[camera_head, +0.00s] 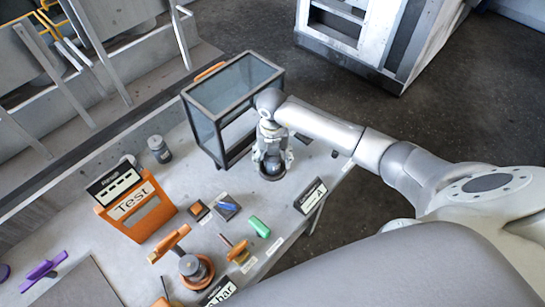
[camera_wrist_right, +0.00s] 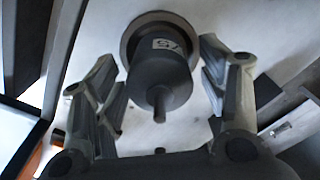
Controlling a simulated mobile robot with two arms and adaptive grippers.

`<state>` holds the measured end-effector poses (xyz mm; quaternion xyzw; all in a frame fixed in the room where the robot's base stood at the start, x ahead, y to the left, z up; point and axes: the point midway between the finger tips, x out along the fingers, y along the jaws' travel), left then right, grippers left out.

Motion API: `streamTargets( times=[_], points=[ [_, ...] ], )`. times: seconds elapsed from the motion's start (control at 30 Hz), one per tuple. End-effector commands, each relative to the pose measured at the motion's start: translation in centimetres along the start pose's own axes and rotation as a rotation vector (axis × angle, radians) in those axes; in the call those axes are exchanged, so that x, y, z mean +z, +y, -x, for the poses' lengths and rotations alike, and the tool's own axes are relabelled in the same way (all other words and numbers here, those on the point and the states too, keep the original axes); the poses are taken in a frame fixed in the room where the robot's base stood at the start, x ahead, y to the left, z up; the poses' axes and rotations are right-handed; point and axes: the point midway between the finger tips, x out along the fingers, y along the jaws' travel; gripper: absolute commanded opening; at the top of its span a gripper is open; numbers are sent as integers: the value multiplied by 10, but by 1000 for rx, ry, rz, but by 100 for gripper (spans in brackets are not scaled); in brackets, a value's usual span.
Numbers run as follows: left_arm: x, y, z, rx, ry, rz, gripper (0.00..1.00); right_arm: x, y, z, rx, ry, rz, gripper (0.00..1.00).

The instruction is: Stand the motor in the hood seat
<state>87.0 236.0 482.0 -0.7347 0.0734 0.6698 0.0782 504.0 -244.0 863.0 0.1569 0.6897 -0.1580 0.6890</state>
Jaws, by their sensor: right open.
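The motor (camera_wrist_right: 160,68) is a dark grey cylinder with a pale "75" label and a thin shaft pointing toward the right wrist camera. It stands in a round ring-shaped seat (camera_wrist_right: 127,43), whose rim shows around its far end. In the head view the seat (camera_head: 272,174) is at the right end of the bench, beside the glass hood (camera_head: 232,88); the motor there is mostly hidden by my gripper. My right gripper (camera_head: 271,160) is open above it, one finger on each side of the motor, with gaps showing in the wrist view. My left gripper is not in view.
An orange "Test" bin (camera_head: 150,222), a grey jar (camera_head: 160,150), a green cylinder (camera_head: 259,227) and a grey part on an orange round base (camera_head: 197,272) are on the bench. A sign marked "A" (camera_head: 311,196) stands near the front edge. The hood frame is close to my gripper.

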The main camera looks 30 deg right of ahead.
Motion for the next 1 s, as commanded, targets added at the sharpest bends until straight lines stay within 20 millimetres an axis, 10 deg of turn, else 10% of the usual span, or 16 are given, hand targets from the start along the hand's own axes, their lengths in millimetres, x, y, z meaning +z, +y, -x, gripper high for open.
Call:
streamTargets(
  times=[0.27,0.7,1.0],
  points=[
    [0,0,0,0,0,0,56,1,0,12,2,-3,0,66],
    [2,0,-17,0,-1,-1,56,1,1,100,2,-4,0,66],
    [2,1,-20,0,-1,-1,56,0,0,123,0,0,0,66]
  ],
)
